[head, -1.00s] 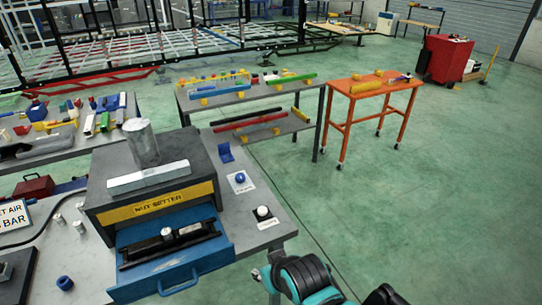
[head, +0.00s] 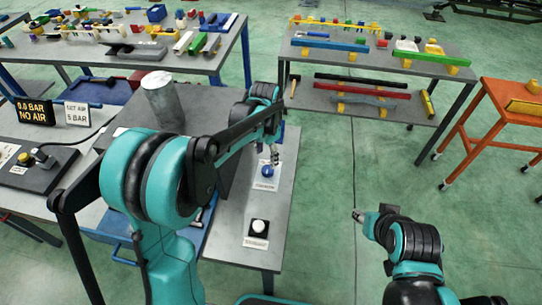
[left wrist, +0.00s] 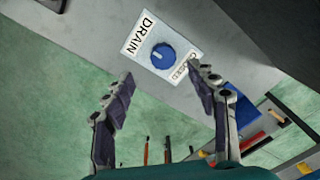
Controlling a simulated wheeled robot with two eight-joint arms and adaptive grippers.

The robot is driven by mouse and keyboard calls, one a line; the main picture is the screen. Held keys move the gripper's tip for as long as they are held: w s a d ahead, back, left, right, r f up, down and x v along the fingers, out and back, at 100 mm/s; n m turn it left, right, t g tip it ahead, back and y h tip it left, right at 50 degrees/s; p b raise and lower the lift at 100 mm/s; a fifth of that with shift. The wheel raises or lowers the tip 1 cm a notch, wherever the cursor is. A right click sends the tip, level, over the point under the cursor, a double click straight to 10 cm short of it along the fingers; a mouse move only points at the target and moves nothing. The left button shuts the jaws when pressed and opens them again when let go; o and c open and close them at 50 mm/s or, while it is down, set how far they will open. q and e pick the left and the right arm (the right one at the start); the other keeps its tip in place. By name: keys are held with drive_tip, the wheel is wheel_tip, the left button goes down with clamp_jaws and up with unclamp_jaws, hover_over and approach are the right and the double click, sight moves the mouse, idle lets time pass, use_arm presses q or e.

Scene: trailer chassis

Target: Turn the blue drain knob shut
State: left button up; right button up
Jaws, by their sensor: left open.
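The blue drain knob (head: 267,171) sits on a white plate on the grey bench top. In the left wrist view the knob (left wrist: 162,55) is round, with a short pale mark on its left part. The plate (left wrist: 134,46) reads DRAIN on the left and CLOSED on the lower right. My left gripper (left wrist: 160,73) is open, its fingers spread on either side of and below the knob in the picture, apart from it. In the head view my left gripper (head: 273,154) is just behind the knob. My right gripper (head: 359,215) is over the floor; its jaws cannot be made out.
A white knob (head: 258,227) on its own plate stands nearer on the same bench. A metal cylinder (head: 162,97) stands on the dark box to the left. A NO AIR sign (head: 36,111) is farther left. Open floor lies right of the bench.

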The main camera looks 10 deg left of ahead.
sight(268, 169)
use_arm(q)
drive_tip(key=shift+w+f, duration=0.35)
drive_tip(key=shift+w, duration=0.1)
drive_tip(key=shift+f, duration=0.3)
wheel_tip(268, 169, down, 7)
drive_tip(key=shift+f+b, duration=0.2)
drive_tip(key=shift+b, duration=0.85)
drive_tip(key=c, duration=1.2)
